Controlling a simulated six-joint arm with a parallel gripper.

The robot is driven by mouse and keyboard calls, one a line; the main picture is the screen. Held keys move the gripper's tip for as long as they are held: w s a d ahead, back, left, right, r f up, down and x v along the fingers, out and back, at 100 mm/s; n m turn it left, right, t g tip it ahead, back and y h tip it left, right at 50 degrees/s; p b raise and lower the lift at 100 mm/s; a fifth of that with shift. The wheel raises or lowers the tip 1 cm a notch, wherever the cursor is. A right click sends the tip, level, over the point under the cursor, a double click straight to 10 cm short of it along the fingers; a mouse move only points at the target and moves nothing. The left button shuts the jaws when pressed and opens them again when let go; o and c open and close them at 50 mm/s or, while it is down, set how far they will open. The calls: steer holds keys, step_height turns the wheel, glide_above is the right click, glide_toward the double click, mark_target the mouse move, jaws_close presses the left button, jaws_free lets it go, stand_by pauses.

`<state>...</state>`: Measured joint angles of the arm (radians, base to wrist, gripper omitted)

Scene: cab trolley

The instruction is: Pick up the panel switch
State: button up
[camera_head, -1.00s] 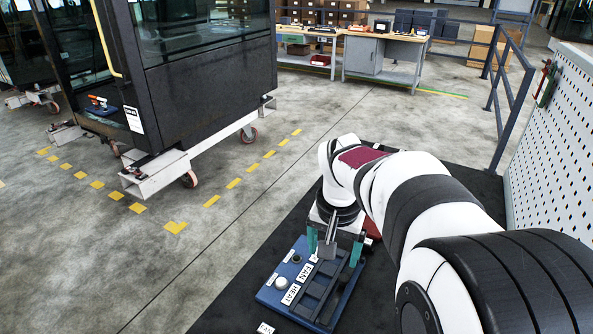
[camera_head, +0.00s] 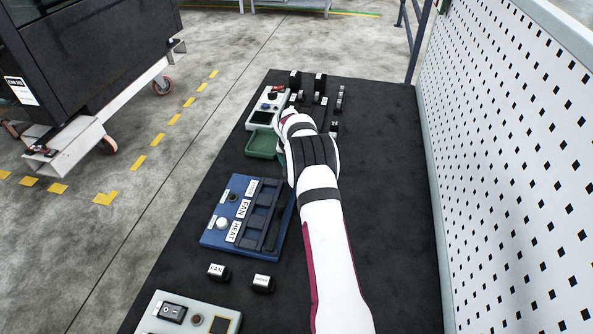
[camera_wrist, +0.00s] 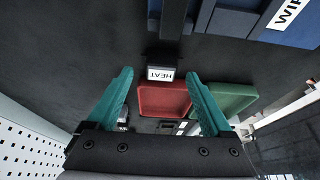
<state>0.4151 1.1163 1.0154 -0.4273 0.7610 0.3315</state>
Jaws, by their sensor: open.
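In the wrist view my gripper (camera_wrist: 159,78) is open, with two teal fingers spread and nothing held. A black switch with a white HEAT label (camera_wrist: 160,74) lies just ahead, between the fingertips in the picture; I cannot tell the gap to it. In the head view my arm hides most of the gripper and that switch. Other black switches stand on the dark mat: one labelled FAN (camera_head: 217,273), one beside it with an unreadable label (camera_head: 264,284), and several at the far end. I cannot tell which one the task means.
A blue slotted tray (camera_head: 212,240) with FAN and HEAT labels lies left of my arm. A green tray (camera_head: 262,145) and a red tray (camera_wrist: 163,98) lie beyond. Pale control boxes stand at both ends. A white perforated panel (camera_head: 520,150) borders the right side.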

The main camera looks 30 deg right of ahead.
steer(key=shift+x, duration=0.85)
steer(key=shift+a, duration=0.1)
steer(key=c, duration=1.1)
step_height(320, 180, up, 4)
steer(key=shift+r, duration=0.25)
steer(key=shift+s+d+r, duration=1.05)
steer(key=shift+s+r, duration=0.35)
steer(key=shift+s, duration=0.25)
steer(key=shift+s+d+r, duration=1.05)
steer(key=shift+s+r, duration=0.35)
steer(key=shift+s, duration=0.2)
steer(key=shift+s+d+r, duration=1.05)
steer(key=shift+s+r, duration=0.35)
steer(key=shift+s, duration=0.25)
